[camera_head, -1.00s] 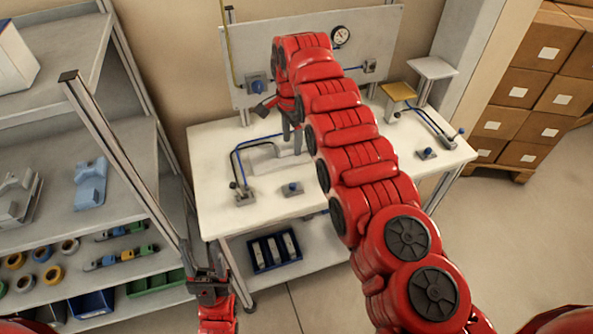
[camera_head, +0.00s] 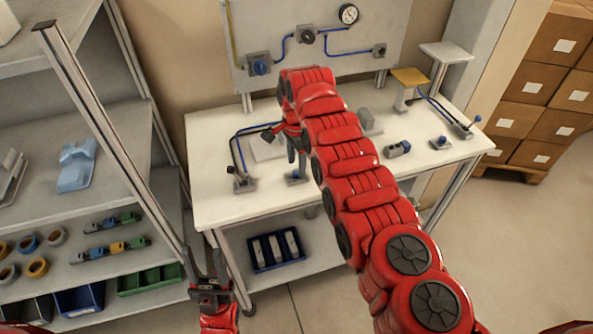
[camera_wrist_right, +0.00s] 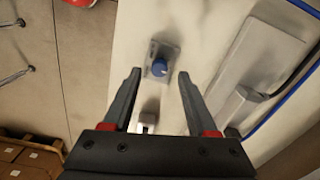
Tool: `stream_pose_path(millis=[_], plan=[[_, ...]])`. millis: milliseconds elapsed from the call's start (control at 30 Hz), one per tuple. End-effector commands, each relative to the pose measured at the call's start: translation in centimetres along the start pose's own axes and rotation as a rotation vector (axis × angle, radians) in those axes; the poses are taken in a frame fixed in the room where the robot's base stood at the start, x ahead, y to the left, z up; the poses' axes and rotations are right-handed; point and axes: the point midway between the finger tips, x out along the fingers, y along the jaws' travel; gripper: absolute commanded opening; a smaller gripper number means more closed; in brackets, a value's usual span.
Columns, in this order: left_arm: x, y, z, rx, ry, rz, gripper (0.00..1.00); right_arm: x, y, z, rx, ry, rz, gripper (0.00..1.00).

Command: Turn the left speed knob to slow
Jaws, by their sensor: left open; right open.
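The left speed knob (camera_head: 294,178) is a small blue knob on a grey base near the table's front left; my right gripper partly covers it in the head view. In the right wrist view, the blue knob (camera_wrist_right: 159,67) sits just beyond the fingertips, roughly centred between them. My right gripper (camera_head: 297,162) points down above the knob, open and empty; it also shows in the right wrist view (camera_wrist_right: 160,78). Contact with the knob is not visible. The knob's setting marks are too small to read. My left gripper (camera_head: 208,268) is open and empty, low beside the shelf.
The white table (camera_head: 345,190) holds a second blue knob (camera_head: 440,142) at right and a lever fixture (camera_head: 242,184) with a blue cable at left. A back panel (camera_head: 345,72) carries a gauge (camera_head: 349,14). A grey shelf (camera_head: 110,120) stands left.

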Motion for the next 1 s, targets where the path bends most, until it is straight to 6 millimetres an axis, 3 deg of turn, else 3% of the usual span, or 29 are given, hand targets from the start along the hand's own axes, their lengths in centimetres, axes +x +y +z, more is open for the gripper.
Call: stream_pose_path(millis=[133, 433, 767, 1000], plan=[[-0.5, 0.0, 0.1, 0.0, -0.002, 0.0, 0.5, 1.9, 0.0, 0.0, -0.001, 0.0, 0.001, 0.58], [-0.5, 0.0, 0.1, 0.0, -0.002, 0.0, 0.5, 2.3, -0.1, 0.0, -0.001, 0.001, -0.002, 0.58], [-0.5, 0.0, 0.1, 0.0, -0.002, 0.0, 0.5, 2.3, -0.1, 0.0, -0.001, 0.001, -0.001, 0.0], [-0.5, 0.0, 0.1, 0.0, -0.002, 0.0, 0.5, 2.3, -0.1, 0.0, -0.002, 0.001, -0.001, 0.0]])
